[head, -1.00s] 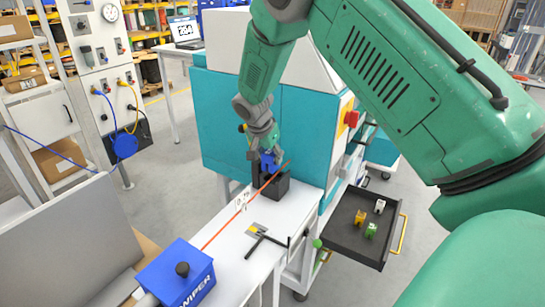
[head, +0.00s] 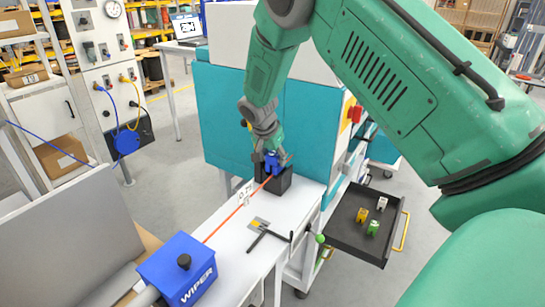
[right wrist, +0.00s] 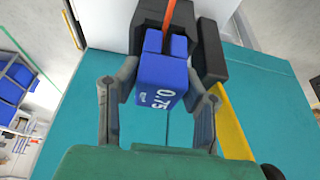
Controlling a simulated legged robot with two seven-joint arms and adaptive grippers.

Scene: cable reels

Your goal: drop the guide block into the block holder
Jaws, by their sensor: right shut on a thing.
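The blue guide block (head: 272,161) is held by my right gripper (head: 271,157) at the black block holder (head: 285,182) on the white bench. In the right wrist view, the block (right wrist: 160,80) shows the marking 0.75 and sits between the two fingers (right wrist: 160,104). The black holder (right wrist: 210,52) is close by it there. An orange cable (head: 232,214) runs up to the block; it also shows in the wrist view (right wrist: 169,14). How deep the block sits in the holder is hidden. My left gripper is out of view.
A blue wiper box (head: 178,268) stands at the near end of the bench. A teal machine (head: 235,120) rises behind the holder. A black tray (head: 345,235) with several small coloured blocks is at right. A black tool (head: 266,236) lies on the bench.

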